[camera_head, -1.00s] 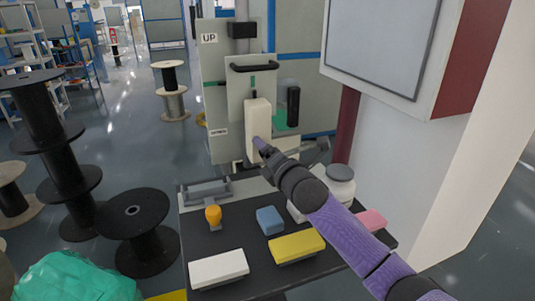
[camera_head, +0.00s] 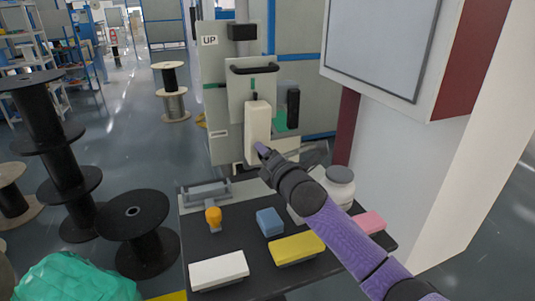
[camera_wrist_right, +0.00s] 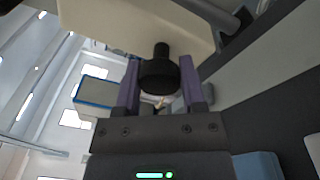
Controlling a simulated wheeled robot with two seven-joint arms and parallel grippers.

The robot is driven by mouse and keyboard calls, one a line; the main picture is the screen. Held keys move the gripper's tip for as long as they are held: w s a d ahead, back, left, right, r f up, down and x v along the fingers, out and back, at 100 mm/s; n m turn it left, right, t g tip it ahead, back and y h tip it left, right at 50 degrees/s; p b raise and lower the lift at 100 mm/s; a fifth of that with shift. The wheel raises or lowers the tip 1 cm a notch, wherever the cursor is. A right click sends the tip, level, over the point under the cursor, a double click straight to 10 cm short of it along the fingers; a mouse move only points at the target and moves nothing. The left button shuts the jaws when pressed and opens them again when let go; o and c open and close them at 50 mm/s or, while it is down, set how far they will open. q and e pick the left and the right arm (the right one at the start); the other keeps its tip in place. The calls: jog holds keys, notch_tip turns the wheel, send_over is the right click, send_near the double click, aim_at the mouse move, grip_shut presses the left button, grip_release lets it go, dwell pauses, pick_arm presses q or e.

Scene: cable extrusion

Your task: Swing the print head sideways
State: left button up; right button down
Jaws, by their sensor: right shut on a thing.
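The print head appears to be the cream upright block (camera_head: 257,122) on the front of the grey machine panel (camera_head: 219,90). In the right wrist view its cream body (camera_wrist_right: 135,22) fills the top, with a black knob (camera_wrist_right: 158,76) sticking out of it. My right gripper (camera_head: 262,150) is at the lower end of the block. In the right wrist view its two purple fingers (camera_wrist_right: 160,88) stand on either side of the knob and are shut on it. The knob is hidden behind the gripper in the head view. My left gripper is not in view.
Below is a dark table (camera_head: 240,247) with a white block (camera_head: 218,270), a yellow block (camera_head: 297,248), a blue block (camera_head: 269,221), an orange knob (camera_head: 213,217) and a pink block (camera_head: 369,223). A white cabinet (camera_head: 400,165) stands close on the right. Cable spools (camera_head: 133,225) stand left.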

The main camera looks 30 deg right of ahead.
jog(key=m, duration=0.1)
jog(key=a+m+p, duration=0.1)
jog(key=m, duration=0.1)
jog(key=shift+w+a+r+p, duration=0.25)
jog(key=shift+a+p, duration=0.05)
jog(key=shift+a, duration=0.1)
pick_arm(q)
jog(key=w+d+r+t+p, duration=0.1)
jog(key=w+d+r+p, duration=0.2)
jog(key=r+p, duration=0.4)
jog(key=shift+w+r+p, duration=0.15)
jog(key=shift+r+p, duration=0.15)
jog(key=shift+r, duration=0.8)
pick_arm(e)
jog(key=w+a+r+m+t+h, duration=0.1)
jog(key=a+r+m, duration=0.3)
jog(key=m, duration=1.1)
jog(key=shift+a+r+m+h, duration=0.35)
jog(key=shift+r+h, duration=0.45)
jog(key=shift+r, duration=0.4)
jog(key=shift+c, duration=0.9)
grip_release()
